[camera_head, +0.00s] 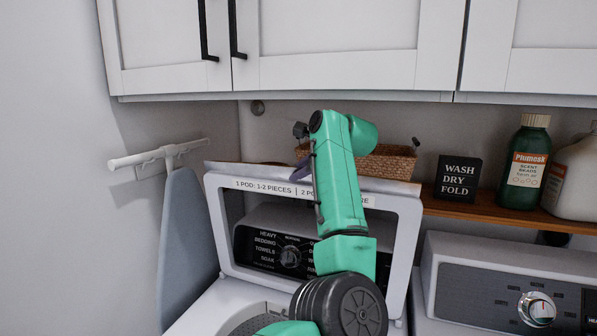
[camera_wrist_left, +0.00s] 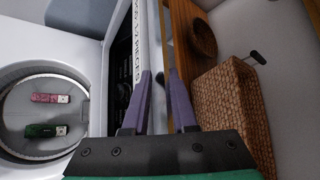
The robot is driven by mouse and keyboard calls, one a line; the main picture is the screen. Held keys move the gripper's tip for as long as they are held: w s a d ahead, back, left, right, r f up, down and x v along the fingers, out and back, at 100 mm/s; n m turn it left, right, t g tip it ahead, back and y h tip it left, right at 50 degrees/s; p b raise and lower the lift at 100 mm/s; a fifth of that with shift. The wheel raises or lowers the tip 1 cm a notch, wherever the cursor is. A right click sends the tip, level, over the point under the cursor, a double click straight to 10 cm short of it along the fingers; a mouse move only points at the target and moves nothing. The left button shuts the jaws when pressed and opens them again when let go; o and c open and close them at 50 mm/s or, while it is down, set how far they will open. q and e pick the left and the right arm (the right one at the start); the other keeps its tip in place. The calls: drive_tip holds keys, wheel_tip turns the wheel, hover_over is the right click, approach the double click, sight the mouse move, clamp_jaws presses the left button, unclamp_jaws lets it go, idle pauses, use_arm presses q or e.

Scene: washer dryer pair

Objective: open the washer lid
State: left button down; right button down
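The washer lid (camera_head: 408,235) stands raised and upright at the back of the washer, with the dark control panel (camera_head: 275,250) showing through its window. Part of the round tub opening (camera_head: 245,318) shows below it; it also shows in the left wrist view (camera_wrist_left: 12,112). My left gripper (camera_head: 301,169) is at the lid's top edge, partly hidden by my green arm. In the left wrist view its two purple fingers (camera_wrist_left: 162,102) are apart, with the lid's lettered top edge close by them. Whether they touch the lid I cannot tell. My right gripper is not in view.
A wicker basket (camera_head: 388,163) sits on the wooden shelf (camera_head: 470,208) behind the lid, close to my left gripper. A sign, a green bottle (camera_head: 524,165) and a white jug stand farther right. Cabinets (camera_head: 340,70) hang above. An ironing board (camera_head: 186,240) leans at left.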

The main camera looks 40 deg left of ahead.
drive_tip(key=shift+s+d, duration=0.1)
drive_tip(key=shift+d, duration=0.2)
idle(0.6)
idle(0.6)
